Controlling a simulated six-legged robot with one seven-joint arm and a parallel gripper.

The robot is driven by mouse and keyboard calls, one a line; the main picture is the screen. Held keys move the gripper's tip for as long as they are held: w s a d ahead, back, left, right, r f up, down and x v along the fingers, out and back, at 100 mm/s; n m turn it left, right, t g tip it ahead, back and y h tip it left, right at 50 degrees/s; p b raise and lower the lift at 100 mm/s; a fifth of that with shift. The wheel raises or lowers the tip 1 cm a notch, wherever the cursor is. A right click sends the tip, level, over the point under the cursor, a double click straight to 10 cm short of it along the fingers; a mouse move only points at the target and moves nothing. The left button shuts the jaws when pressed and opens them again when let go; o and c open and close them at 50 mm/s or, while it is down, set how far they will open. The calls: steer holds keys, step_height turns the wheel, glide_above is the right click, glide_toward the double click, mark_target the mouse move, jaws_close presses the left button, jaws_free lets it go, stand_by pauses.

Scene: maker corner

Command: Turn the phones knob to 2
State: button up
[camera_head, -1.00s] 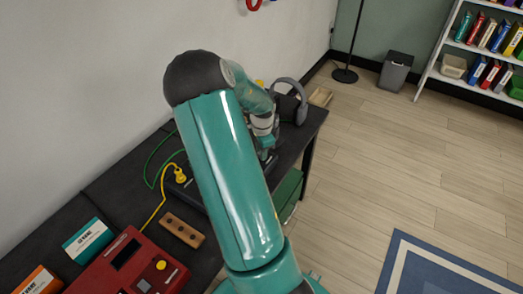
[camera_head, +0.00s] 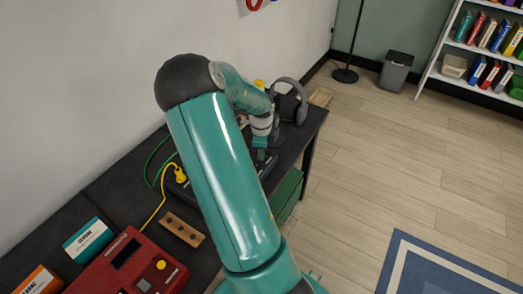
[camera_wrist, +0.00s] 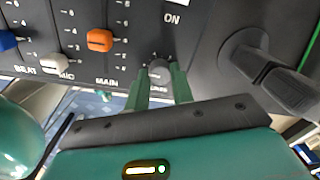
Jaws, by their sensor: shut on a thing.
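In the wrist view, the phones knob (camera_wrist: 159,71) is a small dark round knob on a dark mixer panel (camera_wrist: 198,38). My gripper (camera_wrist: 161,86) has one green finger on each side of the knob and is shut on it. The label below it is partly hidden by the fingers, and I cannot read the knob's setting. In the head view, my gripper (camera_head: 260,155) is small, low over the mixer at the far part of the black table (camera_head: 310,118); the knob does not show there.
In the wrist view, orange (camera_wrist: 99,40), white (camera_wrist: 54,64) and blue (camera_wrist: 6,40) sliders stand left of the knob. In the head view, headphones (camera_head: 298,100) stand behind my gripper. A red box (camera_head: 128,262) lies nearer.

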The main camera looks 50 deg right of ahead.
steer(key=o, duration=1)
steer(key=shift+r, duration=0.15)
steer(key=r, duration=1.3)
steer(key=shift+s+a+r, duration=0.1)
steer(key=shift+a+r, duration=0.15)
steer(key=shift+r, duration=0.05)
steer(key=shift+a, duration=0.1)
steer(key=w+a+r+n+t+y, duration=0.1)
steer(key=a+r+n, duration=0.2)
steer(key=a+n, duration=0.35)
steer(key=a+r+n+t, duration=0.1)
steer(key=a+r+n, duration=0.2)
steer(key=a, duration=0.6)
steer(key=w+a+r+n+t+y, duration=0.1)
steer(key=a+r+n, duration=0.35)
steer(key=a, duration=0.35)
steer(key=s+a+r+n, duration=0.1)
steer(key=s+a+n, duration=0.2)
steer(key=a+n, duration=0.2)
steer(key=s+a+r+n+t+h, duration=0.1)
steer(key=s+a+n, duration=0.2)
steer(key=a+n, duration=0.2)
steer(key=s+a+r+n+t, duration=0.1)
steer(key=s+a+r+n, duration=0.1)
steer(key=a+n, duration=0.3)
steer(key=shift+s+a+n+h, duration=0.3)
steer(key=shift+s+a+n, duration=0.1)
steer(key=shift+s+a, duration=0.5)
